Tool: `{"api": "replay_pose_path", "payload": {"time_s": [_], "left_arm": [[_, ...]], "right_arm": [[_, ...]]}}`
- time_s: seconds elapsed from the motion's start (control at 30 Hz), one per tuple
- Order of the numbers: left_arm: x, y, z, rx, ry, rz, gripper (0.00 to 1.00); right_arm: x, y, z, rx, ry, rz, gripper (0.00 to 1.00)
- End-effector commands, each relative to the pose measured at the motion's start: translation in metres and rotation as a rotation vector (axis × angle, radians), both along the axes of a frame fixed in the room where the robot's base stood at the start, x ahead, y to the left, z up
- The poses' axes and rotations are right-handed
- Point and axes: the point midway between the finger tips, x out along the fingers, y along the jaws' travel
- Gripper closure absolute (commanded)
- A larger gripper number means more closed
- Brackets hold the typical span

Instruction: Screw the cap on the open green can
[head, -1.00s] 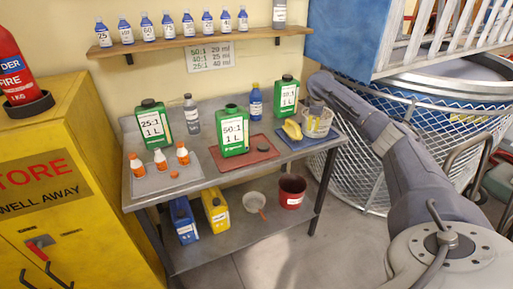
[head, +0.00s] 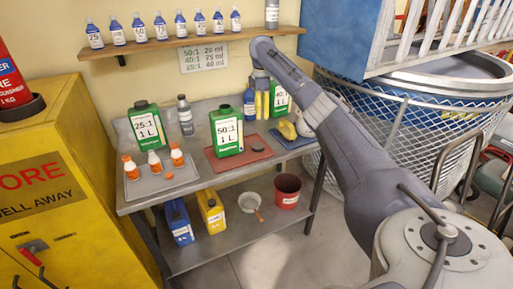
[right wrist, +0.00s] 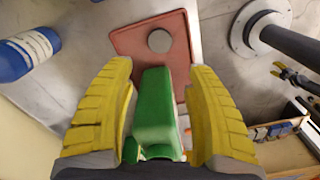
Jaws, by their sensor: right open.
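A dark round cap (head: 258,147) lies on the red mat (head: 230,163). The green can marked 50:1 (head: 227,135) stands upright on the same mat. Two more green cans, 25:1 (head: 146,125) and 40:1 (head: 281,97), stand on the table; I cannot make out which can is open. My right gripper (head: 262,103) is open between the blue bottle and the 40:1 can. In the right wrist view a green can (right wrist: 158,110) shows between the spread yellow fingers; its mouth is not clear. The cap (right wrist: 159,40) lies beyond it on the mat. My left gripper is not in view.
A blue bottle (head: 249,106) stands close to my right gripper, and a grey bottle (head: 185,115) stands farther left. A yellow item (head: 287,129) lies on the blue mat at the right.

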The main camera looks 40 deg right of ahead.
Motion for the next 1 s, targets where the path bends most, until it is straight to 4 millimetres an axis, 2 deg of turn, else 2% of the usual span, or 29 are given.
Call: {"api": "replay_pose_path", "payload": {"time_s": [0.23,0.37,0.8,1.0], "left_arm": [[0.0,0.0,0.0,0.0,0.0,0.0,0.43],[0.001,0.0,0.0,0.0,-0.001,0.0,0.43],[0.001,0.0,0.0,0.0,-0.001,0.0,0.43],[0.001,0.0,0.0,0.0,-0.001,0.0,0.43]], "right_arm": [[0.0,0.0,-0.001,0.0,0.0,0.0,0.45],[0.0,0.0,-0.008,-0.001,0.001,0.0,0.45],[0.0,0.0,-0.084,0.0,0.002,-0.001,0.45],[0.0,0.0,-0.11,0.0,0.0,-0.002,0.45]]}}
